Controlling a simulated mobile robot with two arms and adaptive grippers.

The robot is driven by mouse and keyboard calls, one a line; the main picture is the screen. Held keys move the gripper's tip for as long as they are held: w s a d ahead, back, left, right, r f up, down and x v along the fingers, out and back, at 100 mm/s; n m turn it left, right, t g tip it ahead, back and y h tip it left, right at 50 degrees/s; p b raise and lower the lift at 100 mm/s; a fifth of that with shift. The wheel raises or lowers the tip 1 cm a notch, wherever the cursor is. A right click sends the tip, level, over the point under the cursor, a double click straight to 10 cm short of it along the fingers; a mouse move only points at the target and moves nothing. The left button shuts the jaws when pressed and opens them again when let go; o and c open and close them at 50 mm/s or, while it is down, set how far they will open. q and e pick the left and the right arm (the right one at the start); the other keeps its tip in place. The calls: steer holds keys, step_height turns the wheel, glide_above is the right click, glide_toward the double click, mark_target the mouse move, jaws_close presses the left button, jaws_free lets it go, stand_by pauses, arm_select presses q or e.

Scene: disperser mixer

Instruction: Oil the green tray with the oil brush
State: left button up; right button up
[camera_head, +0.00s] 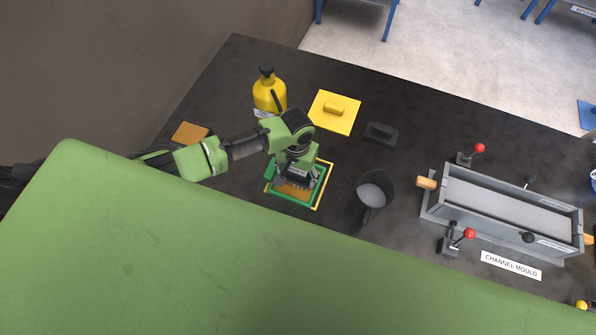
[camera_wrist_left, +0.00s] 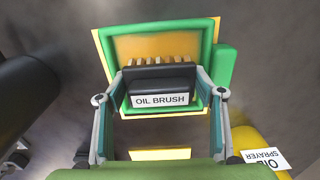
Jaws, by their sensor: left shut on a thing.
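The green tray (camera_head: 270,188) lies on the dark table in front of my body, with an orange-yellow floor and a yellow outline around it. It also shows in the left wrist view (camera_wrist_left: 226,64). My left gripper (camera_head: 297,176) is over the tray and shut on the oil brush (camera_wrist_left: 160,84), a dark block labelled "OIL BRUSH". The brush's pale bristles point toward the tray's far side in the wrist view and overlap its floor. I cannot tell whether they touch it. My right gripper is not in view.
A yellow oil sprayer (camera_head: 268,93) stands behind the tray. A yellow plate with a handle (camera_head: 335,112), a dark block (camera_head: 380,133), a dark scoop or cup (camera_head: 374,190) and the channel mould (camera_head: 510,207) are to the right. An orange pad (camera_head: 190,133) lies left.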

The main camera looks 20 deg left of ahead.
arm_select(q)
steer(key=shift+s, duration=0.15)
steer(key=shift+s+f, duration=0.15)
steer(key=shift+s, duration=1.15)
steer(key=shift+w, duration=1.5)
steer(key=shift+r, duration=3.7)
steer(key=shift+s, duration=0.1)
